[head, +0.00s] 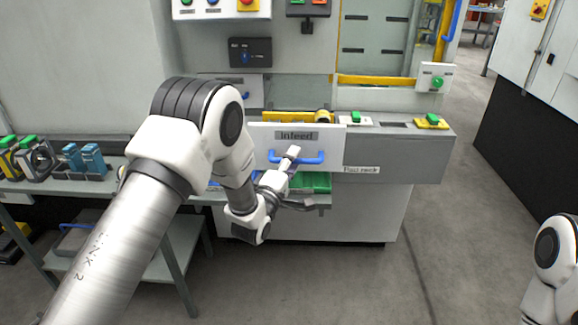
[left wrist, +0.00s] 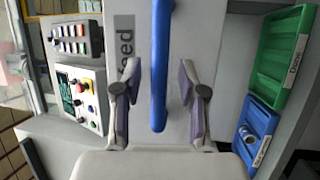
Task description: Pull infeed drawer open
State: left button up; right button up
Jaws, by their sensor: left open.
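The infeed drawer (head: 257,152) has a white front with a grey "Infeed" label and a blue bar handle (head: 312,160). My left gripper (head: 298,178) is at the handle, in front of the drawer. In the left wrist view the blue handle (left wrist: 159,40) runs between the two open fingers of the left gripper (left wrist: 159,85), with a gap on each side. The fingers are not closed on it. I cannot tell how far out the drawer stands. My right arm shows at the lower right in the head view, but its gripper is out of view.
Green (left wrist: 283,50) and blue (left wrist: 255,130) trays lie beside the drawer front in the left wrist view. A bench (head: 60,186) with several small parts stands at the left. A grey ledge (head: 400,150) with buttons is right of the drawer. The floor in front is clear.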

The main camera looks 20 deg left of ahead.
pick_arm(q)
jog(key=v, duration=1.2)
jog(key=s+a+f+m+g+y+p, duration=0.15)
jog(key=s+f+m+g+p, duration=0.4)
jog(key=s+f+g, duration=0.95)
jog(key=s+f+m+g, duration=0.2)
jog(key=s+f+m, duration=0.3)
jog(key=s, duration=0.4)
jog(key=s+f+m+g, duration=0.2)
jog(key=s+f+m, duration=0.3)
jog(key=s, duration=0.4)
jog(key=shift+s+a+g+y, duration=0.2)
jog(key=shift+a+g+y, duration=0.15)
jog(key=shift+g+y, duration=0.1)
